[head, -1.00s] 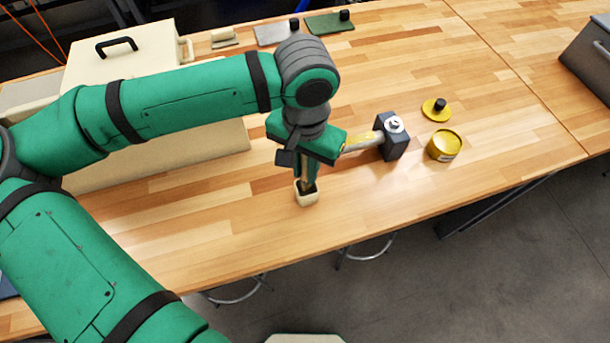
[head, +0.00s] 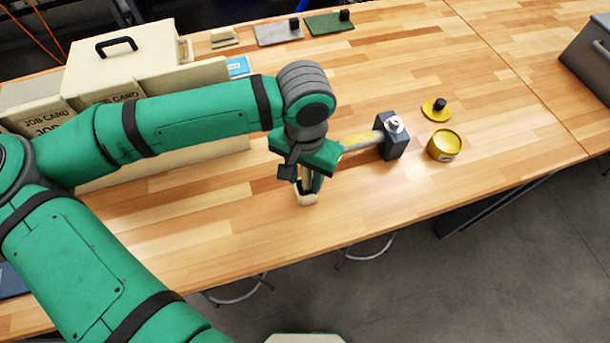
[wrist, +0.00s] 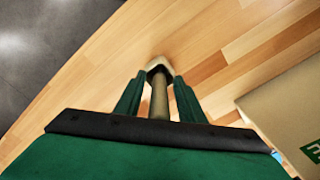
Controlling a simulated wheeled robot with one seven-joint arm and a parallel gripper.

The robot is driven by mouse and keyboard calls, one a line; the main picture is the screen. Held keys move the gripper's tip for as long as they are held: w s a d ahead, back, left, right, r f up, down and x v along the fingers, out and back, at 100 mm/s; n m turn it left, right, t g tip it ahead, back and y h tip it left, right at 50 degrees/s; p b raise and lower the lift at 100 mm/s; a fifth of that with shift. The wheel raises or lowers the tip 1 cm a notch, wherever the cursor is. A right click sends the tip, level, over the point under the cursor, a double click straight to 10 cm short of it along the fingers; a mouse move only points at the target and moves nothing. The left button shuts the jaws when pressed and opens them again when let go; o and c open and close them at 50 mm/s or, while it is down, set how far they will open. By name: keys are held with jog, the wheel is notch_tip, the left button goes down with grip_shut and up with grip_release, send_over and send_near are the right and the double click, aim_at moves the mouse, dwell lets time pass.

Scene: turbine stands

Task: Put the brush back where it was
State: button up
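The brush stands upright in a small cream cup (head: 306,199) near the front edge of the bench. Its pale handle (wrist: 159,98) rises between my fingers in the wrist view, and its lower end is hidden in the cup (wrist: 158,65). My gripper (head: 311,188) is just above the cup, pointing down. In the wrist view my gripper (wrist: 159,80) has its two green fingers apart, one on each side of the handle, with gaps showing between them and it.
A mallet (head: 393,137) lies just right of my gripper, its handle towards it. Beyond are a yellow tin (head: 444,146) and yellow lid (head: 436,110). A cream case (head: 120,62) and job card holders (head: 46,118) stand left, behind my arm. The front bench is clear.

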notch_tip(320, 180, up, 12)
jog(key=shift+r, duration=0.2)
dwell(0.4)
dwell(0.5)
